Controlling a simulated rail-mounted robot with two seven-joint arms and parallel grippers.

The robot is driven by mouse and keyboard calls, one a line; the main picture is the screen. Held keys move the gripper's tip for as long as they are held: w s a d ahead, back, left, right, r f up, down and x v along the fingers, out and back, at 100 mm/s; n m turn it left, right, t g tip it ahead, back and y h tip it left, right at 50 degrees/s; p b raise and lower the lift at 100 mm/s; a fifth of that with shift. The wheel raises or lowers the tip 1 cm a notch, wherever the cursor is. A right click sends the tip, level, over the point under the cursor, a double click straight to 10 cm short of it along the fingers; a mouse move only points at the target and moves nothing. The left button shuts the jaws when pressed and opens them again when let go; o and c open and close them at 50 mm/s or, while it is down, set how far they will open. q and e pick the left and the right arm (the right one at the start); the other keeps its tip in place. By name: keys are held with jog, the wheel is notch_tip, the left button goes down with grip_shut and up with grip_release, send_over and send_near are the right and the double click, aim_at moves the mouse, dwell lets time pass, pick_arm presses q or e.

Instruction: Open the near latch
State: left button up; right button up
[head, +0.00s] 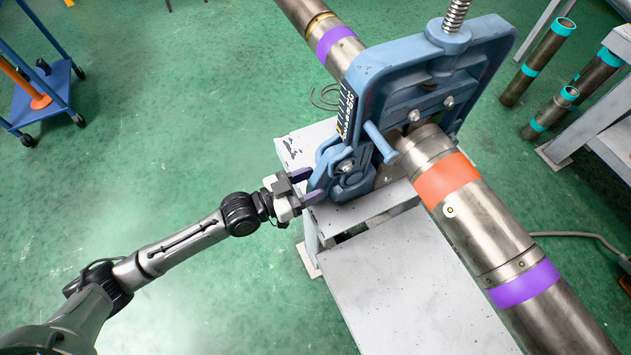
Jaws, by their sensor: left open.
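A blue pipe vise (415,85) stands on a light grey bench and surrounds a long steel pipe. Its near latch (341,169) is at the lower left of the vise frame, a blue piece with a bolt head. A blue handle bar (380,142) sticks out just above and to the right of it. My left gripper (306,185) is open at the lower left side of the latch, its two purplish fingers pointing right at it. One finger is above the other; whether they touch the latch I cannot tell. My right gripper is not in view.
The pipe (488,235) with orange and purple bands runs diagonally through the vise, across the bench (415,290). A blue cart (58,85) stands far left. Several short pipes with teal ends (540,62) stand upper right. The green floor at left is mostly clear.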

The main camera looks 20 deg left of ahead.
pick_arm(q)
jog(key=shift+w+d, duration=0.5)
jog(key=shift+w, duration=0.05)
jog(key=shift+c, duration=0.4)
grip_shut()
